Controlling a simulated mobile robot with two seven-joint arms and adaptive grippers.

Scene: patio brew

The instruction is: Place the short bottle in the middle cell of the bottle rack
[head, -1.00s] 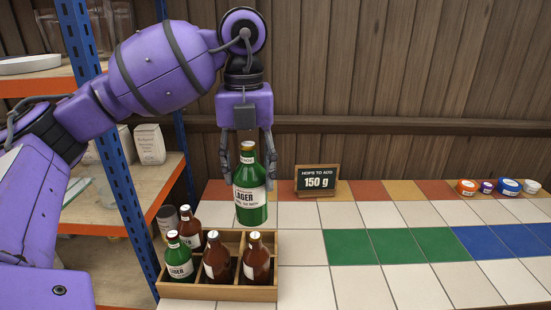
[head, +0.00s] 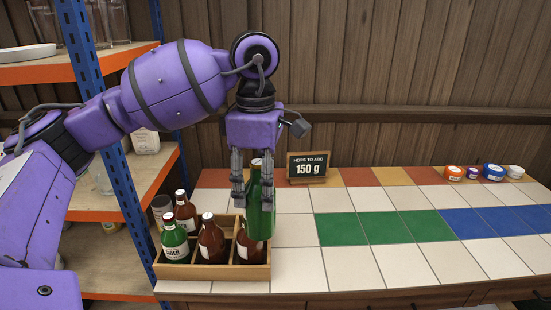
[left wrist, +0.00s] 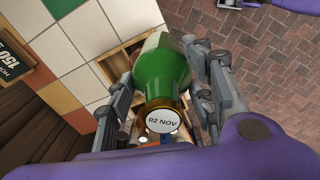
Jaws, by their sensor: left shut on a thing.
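My left gripper (head: 252,190) is shut on a green bottle (head: 261,212), held upright with its neck between the fingers. In the left wrist view the gripper (left wrist: 165,105) holds the same bottle (left wrist: 162,75), with a white cap reading "02 NOV". The bottle is at the right end of the wooden bottle rack (head: 213,272), overlapping a brown bottle in the head view. I cannot tell its exact height over the rack. The back middle cell looks empty, though partly hidden.
The rack also holds a green cider bottle (head: 174,243) front left, and brown bottles at back left (head: 185,212), front middle (head: 211,241) and front right (head: 250,248). A "150 g" sign (head: 308,168) stands behind. Small tubs (head: 492,172) are far right. The tiled middle is clear.

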